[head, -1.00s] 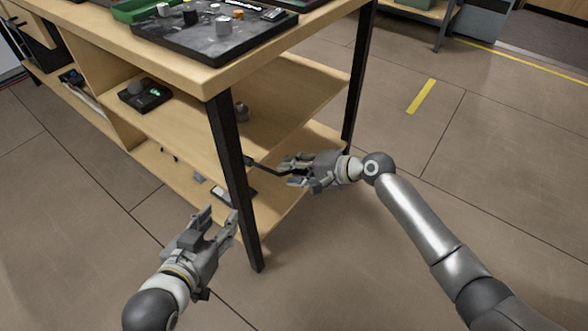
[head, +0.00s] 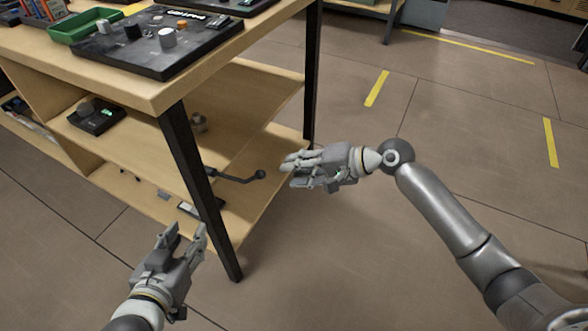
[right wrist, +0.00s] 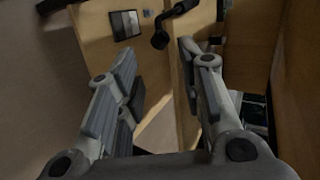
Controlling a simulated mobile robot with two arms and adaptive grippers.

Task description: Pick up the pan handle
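The pan handle (head: 238,179) is a thin dark rod with a ball-shaped end that sticks out over the right part of the lower shelf, behind the front table leg. Its inner end is hidden by that leg. My right gripper (head: 288,170) is open and empty, just right of the ball end and apart from it. In the right wrist view the handle (right wrist: 178,11) shows at the top, its ball beyond the gap between my open fingers (right wrist: 163,62). My left gripper (head: 186,232) is open and empty, in front of the table leg.
The wooden table has black legs (head: 198,185), with the near one between my grippers. A dark board (head: 150,45) with knobs and a green tray (head: 85,25) lie on top. A small dark device (head: 95,117) sits on the middle shelf. The floor at right is clear.

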